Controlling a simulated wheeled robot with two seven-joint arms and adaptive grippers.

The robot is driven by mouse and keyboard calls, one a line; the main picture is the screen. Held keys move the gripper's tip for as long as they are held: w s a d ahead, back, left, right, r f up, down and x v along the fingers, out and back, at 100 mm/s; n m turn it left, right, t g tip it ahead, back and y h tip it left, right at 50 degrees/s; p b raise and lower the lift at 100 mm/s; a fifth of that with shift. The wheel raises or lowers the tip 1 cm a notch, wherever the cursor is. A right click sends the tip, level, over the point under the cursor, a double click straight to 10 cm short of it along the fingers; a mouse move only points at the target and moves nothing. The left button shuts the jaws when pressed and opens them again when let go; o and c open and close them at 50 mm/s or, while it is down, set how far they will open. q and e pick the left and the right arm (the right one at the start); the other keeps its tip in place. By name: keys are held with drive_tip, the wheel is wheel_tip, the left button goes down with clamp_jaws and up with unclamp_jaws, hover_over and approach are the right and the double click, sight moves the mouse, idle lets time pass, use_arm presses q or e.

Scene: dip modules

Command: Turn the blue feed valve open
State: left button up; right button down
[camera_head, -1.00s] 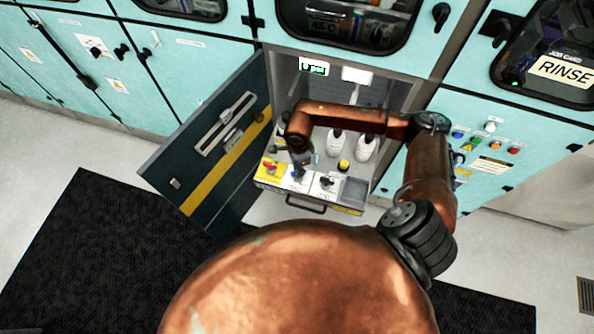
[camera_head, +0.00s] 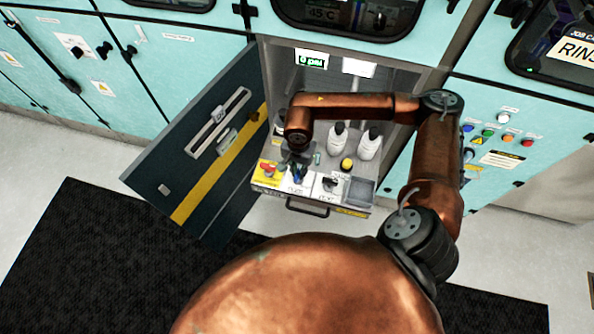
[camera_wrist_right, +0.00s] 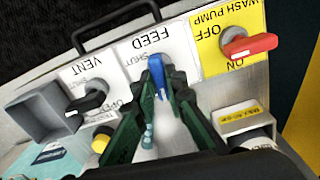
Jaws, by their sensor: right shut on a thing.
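The blue feed valve handle (camera_wrist_right: 157,76) stands on a white plate marked FEED, with SHUT printed beside it. In the right wrist view the handle lies roughly up and down in the picture. My right gripper (camera_wrist_right: 158,88) has its green fingers closed on either side of the handle. The fingers and wrist hide the lower part of the FEED plate. In the head view the right gripper (camera_head: 297,168) reaches down to the panel on the pull-out drawer, and the handle is mostly hidden there. My left gripper is not in view.
The red wash pump knob (camera_wrist_right: 250,46) and the black vent handle (camera_wrist_right: 87,101) flank the feed valve closely. White bottles (camera_head: 369,143) and a yellow-capped item (camera_head: 346,164) stand behind the panel. An open cabinet door (camera_head: 205,150) is at left.

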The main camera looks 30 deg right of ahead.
sight(298, 172)
drive_tip(key=shift+n+b, duration=0.3)
drive_tip(key=shift+n, duration=0.2)
drive_tip(key=c, duration=2)
unclamp_jaws()
drive_tip(key=shift+o, duration=0.2)
wheel_tip(298, 172, up, 12)
